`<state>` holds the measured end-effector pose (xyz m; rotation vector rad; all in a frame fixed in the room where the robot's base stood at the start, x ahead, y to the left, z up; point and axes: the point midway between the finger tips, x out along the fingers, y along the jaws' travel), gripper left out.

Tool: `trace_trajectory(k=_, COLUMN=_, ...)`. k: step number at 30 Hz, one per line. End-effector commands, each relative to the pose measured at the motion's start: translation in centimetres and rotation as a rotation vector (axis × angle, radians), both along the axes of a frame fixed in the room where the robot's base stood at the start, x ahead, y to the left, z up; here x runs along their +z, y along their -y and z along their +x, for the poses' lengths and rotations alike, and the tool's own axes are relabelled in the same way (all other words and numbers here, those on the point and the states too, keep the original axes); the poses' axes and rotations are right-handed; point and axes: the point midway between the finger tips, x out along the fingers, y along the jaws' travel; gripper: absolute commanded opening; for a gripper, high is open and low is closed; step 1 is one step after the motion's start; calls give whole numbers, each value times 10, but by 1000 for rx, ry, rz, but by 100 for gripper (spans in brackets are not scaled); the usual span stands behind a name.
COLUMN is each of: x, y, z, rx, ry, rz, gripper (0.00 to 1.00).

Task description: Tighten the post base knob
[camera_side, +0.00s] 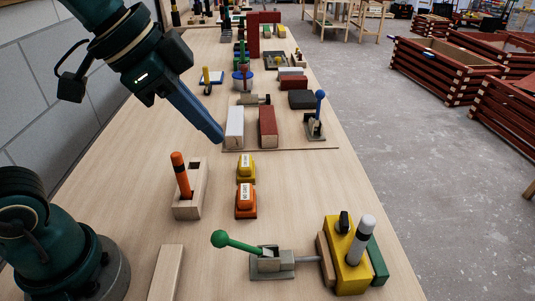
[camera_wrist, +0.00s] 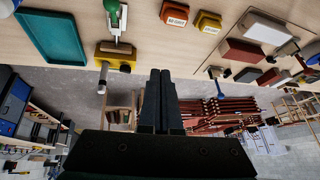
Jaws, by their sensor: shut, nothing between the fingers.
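A yellow block (camera_side: 340,262) stands at the near right of the bench, with a grey-white post (camera_side: 361,240) upright in it. A small black knob (camera_side: 344,222) sits on the block beside the post; I take it for the post base knob. In the wrist view the yellow block (camera_wrist: 116,54), post (camera_wrist: 102,78) and black knob (camera_wrist: 125,68) show left of my fingers. My gripper (camera_side: 219,138) is shut and empty, in the air over the middle of the bench, well away from the knob. In the wrist view my gripper (camera_wrist: 160,72) shows its fingers together.
A green-handled clamp (camera_side: 270,262) points at the yellow block, with a brown piece (camera_side: 325,258) and a green piece (camera_side: 377,260) on either side of the block. Orange (camera_side: 245,202) and yellow (camera_side: 245,168) labelled pieces and a slotted wooden block (camera_side: 190,203) stand mid-bench.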

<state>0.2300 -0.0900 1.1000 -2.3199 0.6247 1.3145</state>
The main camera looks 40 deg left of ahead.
Motion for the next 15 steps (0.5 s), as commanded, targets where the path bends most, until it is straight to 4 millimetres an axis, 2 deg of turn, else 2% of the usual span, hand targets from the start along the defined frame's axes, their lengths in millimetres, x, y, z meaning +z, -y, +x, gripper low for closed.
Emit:
trace_trajectory(k=3, x=-2, y=24, z=27, rx=-155, ry=-27, rz=10, gripper=0)
trace_trajectory(k=7, x=-13, y=48, z=50, rx=-285, ry=-62, rz=9, gripper=0)
trace_trajectory(k=11, x=-30, y=66, z=62, rx=-345, ry=-108, rz=-1, gripper=0)
trace_trajectory(k=15, x=-46, y=75, z=64, rx=-363, ry=-156, rz=-3, gripper=0)
